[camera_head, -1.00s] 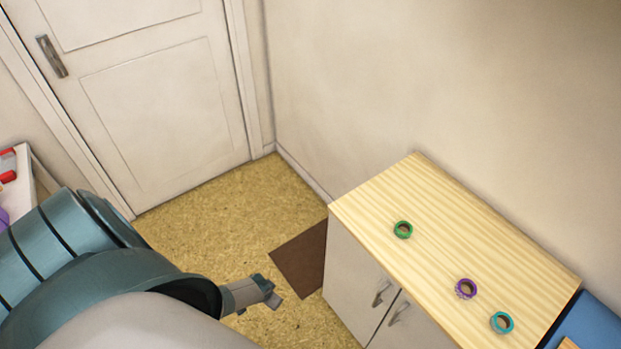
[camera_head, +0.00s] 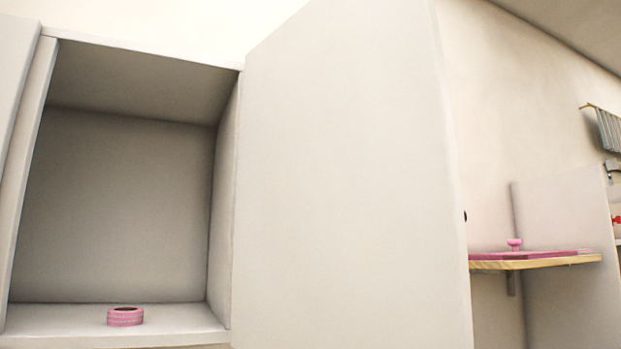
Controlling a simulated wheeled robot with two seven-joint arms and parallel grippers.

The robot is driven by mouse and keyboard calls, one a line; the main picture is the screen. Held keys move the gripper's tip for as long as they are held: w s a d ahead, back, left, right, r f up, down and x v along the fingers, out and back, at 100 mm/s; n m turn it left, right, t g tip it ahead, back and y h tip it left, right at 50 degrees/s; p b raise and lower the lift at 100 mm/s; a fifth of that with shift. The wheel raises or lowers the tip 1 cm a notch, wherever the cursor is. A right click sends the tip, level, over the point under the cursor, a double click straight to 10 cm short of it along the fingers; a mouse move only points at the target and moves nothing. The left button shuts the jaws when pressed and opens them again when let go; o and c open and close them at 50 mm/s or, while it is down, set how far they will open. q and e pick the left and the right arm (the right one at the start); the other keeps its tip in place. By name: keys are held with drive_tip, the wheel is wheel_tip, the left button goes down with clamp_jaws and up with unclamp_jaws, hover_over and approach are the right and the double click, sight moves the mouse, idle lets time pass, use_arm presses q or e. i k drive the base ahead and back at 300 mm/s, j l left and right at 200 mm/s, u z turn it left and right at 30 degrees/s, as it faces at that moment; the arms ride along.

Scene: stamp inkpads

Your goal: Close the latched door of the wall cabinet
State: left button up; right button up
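A white wall cabinet (camera_head: 222,200) stands on the left, with its dark inside facing me. Its large white door (camera_head: 350,190) stands open, swung out to the right of the opening. A small black spot, perhaps part of the knob or latch, shows at the door's far right edge. A pink ring-shaped roll (camera_head: 125,316) sits on the cabinet's bottom board. Neither of my grippers is in view.
To the right of the door, a wooden shelf (camera_head: 535,262) holds a pink mat and a small pink stamp-like piece (camera_head: 514,244). A pale panel (camera_head: 565,235) stands behind it. A grey slatted rack (camera_head: 608,130) hangs at the far right.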

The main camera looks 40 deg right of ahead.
sight(351, 230)
drive_tip(key=l+u, duration=0.15)
drive_tip(key=l, duration=0.45)
drive_tip(key=k+l+u, duration=0.15)
drive_tip(key=l, duration=0.45)
drive_tip(key=l+u, duration=0.15)
drive_tip(key=l, duration=0.5)
drive_tip(key=k, duration=0.05)
